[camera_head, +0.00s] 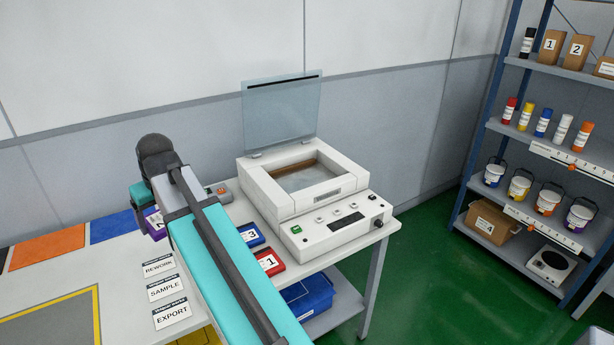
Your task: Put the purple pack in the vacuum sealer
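The purple pack (151,226) lies on the table to the left of my arm. Part of it, with a white number label, shows; the rest is hidden by my arm. The vacuum sealer (345,228) is a white machine on the right of the table. Its clear lid (282,112) stands open and its chamber looks empty. My arm's teal and grey link crosses the table, and its wrist is above and next to the purple pack. My gripper's fingers are hidden, so I cannot see whether they touch the pack.
A blue pack (249,236) marked 3 and a red pack (268,262) marked 1 lie between my arm and the sealer. Cards reading REWORK, SAMPLE and EXPORT (171,312) lie at the left. A blue bin (308,297) is below the table. A shelf rack (480,150) stands at right.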

